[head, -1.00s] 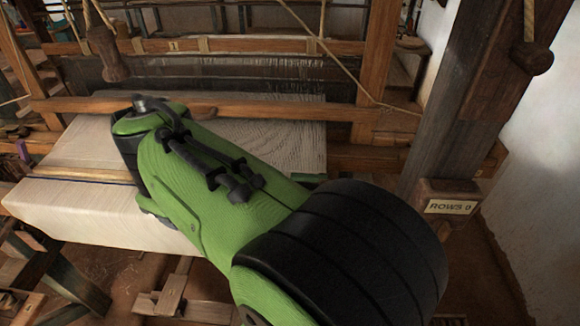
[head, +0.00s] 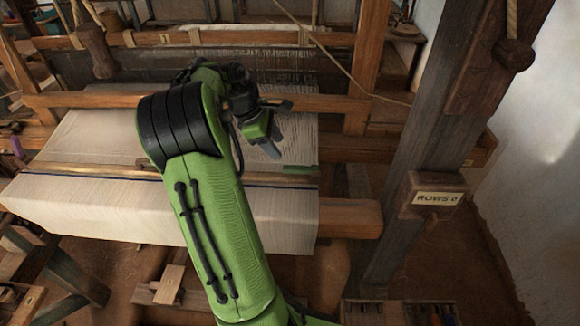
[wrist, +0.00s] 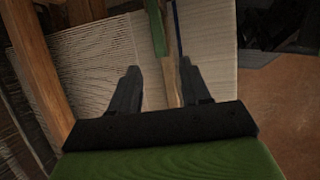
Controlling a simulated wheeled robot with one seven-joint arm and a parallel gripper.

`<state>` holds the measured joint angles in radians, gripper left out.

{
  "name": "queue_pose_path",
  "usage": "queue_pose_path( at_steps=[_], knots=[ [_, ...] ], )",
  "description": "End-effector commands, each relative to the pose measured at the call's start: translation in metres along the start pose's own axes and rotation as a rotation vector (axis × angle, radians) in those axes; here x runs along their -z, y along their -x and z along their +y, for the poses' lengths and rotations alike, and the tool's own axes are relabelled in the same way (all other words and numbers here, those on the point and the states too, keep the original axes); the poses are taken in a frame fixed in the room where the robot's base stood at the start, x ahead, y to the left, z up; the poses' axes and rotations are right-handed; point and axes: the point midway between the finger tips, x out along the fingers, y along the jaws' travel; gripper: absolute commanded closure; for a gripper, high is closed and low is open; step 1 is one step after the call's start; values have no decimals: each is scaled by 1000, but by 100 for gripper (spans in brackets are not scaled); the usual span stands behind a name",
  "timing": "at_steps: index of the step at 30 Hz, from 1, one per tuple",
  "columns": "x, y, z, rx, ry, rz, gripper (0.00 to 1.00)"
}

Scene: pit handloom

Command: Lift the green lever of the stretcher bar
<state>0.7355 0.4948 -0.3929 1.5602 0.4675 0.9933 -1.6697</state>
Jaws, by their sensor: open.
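The stretcher bar (head: 100,172) is a thin wooden bar lying across the pale woven cloth (head: 180,215), with a dark blue line along its near side. Its green lever (head: 300,169) lies flat near the cloth's right edge. The wrist view shows the green lever (wrist: 158,35) ahead of my fingertips, in line with the gap between them. The bar (wrist: 173,75) runs through that gap as seen from the wrist. My gripper (head: 276,142) is open and empty above the cloth, apart from the lever. My arm hides the middle of the bar.
A wooden beam (head: 240,102) crosses the loom behind my gripper. A dark post (head: 420,130) with a "ROWS 0" sign (head: 437,198) stands at right. A wooden knob (head: 513,54) hangs beside it. A cord slants above the cloth.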

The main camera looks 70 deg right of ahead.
Motion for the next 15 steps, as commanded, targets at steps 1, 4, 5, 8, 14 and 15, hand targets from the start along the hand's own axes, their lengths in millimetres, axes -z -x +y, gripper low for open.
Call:
queue_pose_path(
  at_steps=[1,4,5,8,14,15],
  knots=[
    [1,-18,-2,5,-3,-2,53],
    [1,-43,-2,5,-1,-1,53],
    [0,-51,-2,6,-2,-2,53],
    [1,-74,-2,4,-2,0,53],
    [1,-103,-1,1,0,1,53],
    [1,-105,-1,1,-1,1,53]
  ],
)
